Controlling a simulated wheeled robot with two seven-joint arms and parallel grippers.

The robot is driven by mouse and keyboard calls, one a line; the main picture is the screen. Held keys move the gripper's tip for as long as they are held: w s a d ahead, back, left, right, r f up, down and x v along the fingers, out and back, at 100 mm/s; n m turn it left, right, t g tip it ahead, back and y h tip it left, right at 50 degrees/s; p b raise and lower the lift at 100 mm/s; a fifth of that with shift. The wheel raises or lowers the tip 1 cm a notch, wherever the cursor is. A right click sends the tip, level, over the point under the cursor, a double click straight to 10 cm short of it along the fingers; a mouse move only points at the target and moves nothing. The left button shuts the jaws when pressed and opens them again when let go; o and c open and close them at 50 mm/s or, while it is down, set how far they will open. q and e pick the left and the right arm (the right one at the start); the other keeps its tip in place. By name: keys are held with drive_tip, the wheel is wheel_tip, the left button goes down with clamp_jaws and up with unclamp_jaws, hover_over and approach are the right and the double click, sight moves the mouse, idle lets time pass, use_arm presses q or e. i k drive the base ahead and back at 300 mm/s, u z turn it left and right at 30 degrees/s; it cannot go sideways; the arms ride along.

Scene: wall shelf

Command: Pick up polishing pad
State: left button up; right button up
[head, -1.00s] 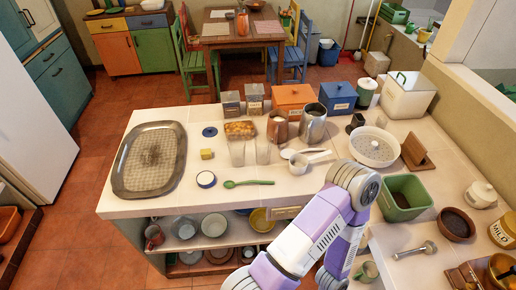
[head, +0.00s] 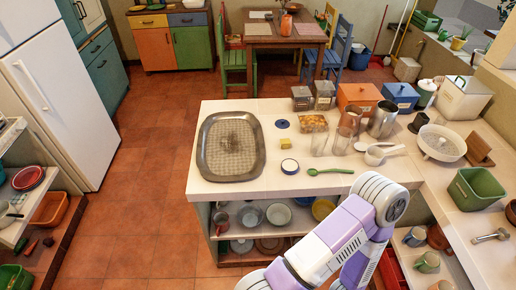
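No thing in the head view is clearly a polishing pad. I cannot tell whether this block is the pad. One of my purple and white arms rises in the lower right, in front of the counter and over part of its lower shelf. Neither gripper shows.
A green spoon (head: 328,171), glass jars and canisters stand on the counter. Bowls (head: 278,214) sit on the shelf below. A fridge (head: 62,88) and a side shelf with a red plate (head: 28,178) stand at left. The tiled floor (head: 140,190) between is clear.

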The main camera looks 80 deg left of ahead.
sight(285, 144)
drive_tip(key=z, duration=0.05)
drive_tip(key=k, duration=0.1)
drive_tip(key=u, duration=1.35)
